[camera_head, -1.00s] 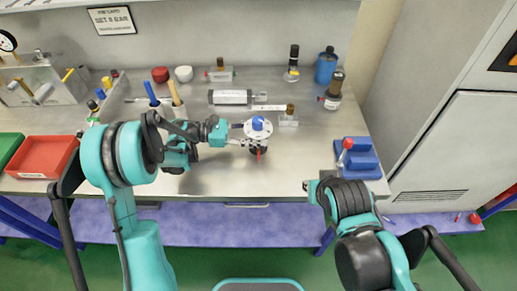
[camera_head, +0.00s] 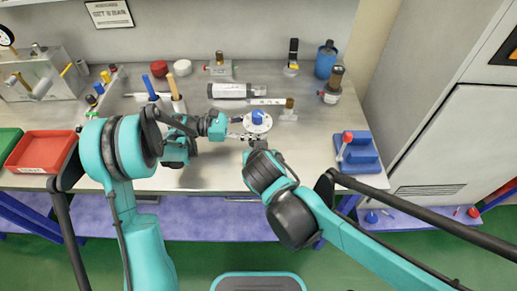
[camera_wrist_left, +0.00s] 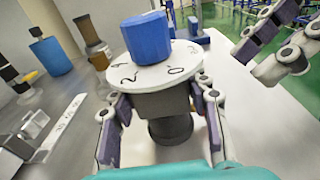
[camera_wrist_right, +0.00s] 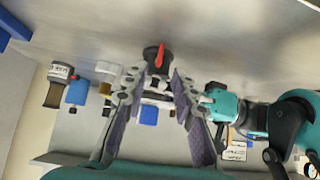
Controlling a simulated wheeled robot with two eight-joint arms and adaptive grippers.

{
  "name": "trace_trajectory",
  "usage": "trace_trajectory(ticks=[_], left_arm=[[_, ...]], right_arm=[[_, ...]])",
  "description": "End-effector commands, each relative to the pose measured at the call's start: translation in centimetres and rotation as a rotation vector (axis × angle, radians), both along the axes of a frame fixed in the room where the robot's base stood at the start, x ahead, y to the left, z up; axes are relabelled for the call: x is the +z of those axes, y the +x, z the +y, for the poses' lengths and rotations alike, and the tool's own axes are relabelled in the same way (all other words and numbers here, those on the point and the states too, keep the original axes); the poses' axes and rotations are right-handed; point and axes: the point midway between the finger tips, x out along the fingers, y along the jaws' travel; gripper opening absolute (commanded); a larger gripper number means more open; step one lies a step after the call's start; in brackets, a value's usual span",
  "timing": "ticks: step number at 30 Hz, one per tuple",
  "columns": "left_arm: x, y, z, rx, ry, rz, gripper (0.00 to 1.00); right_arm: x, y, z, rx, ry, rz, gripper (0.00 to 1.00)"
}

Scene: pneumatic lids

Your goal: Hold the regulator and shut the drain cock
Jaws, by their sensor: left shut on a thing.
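The regulator has a blue knob (camera_head: 257,117) over a white dial and a dark body. In the left wrist view its body (camera_wrist_left: 165,104) sits between the fingers of my left gripper (camera_wrist_left: 160,112), which is shut on it. In the head view, my left gripper (camera_head: 238,134) reaches it from the left. The drain cock shows as a red lever (camera_wrist_right: 160,56) on the dark round underside in the right wrist view. My right gripper (camera_wrist_right: 156,78) is open, its fingers apart with the lever just beyond the tips. In the head view my right wrist hides the lever.
A blue holder (camera_head: 360,158) with a red-topped tool stands at the right of the bench. A red tray (camera_head: 40,152) is at the left. Bare bench lies right of the regulator.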

Motion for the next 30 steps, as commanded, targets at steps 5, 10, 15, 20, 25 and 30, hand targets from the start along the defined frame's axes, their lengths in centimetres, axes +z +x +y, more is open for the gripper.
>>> trace_trajectory(ticks=[5,10,15,20,25,30], left_arm=[[-0.3,-0.1,0.0,-0.002,0.007,0.001,0.21],[-0.3,-0.1,0.0,-0.002,0.007,0.001,0.21],[-0.3,-0.1,0.0,-0.002,0.007,0.001,0.21],[-0.3,-0.1,0.0,-0.001,0.007,0.001,0.21],[-0.2,-0.1,0.0,-0.001,0.007,0.001,0.21],[-0.2,-0.1,0.0,-0.001,0.007,0.001,0.21]], right_arm=[[-2.2,2.2,0.1,-0.001,0.001,0.000,0.27],[-3.8,3.8,0.1,-0.001,0.000,0.000,0.27],[-4.7,4.6,0.2,-0.001,0.001,0.001,0.27],[-4.9,4.8,0.2,0.001,0.001,0.000,0.27],[-4.9,4.8,0.2,0.001,0.001,0.000,0.27],[-4.9,4.8,0.2,0.001,0.001,0.000,0.00]])
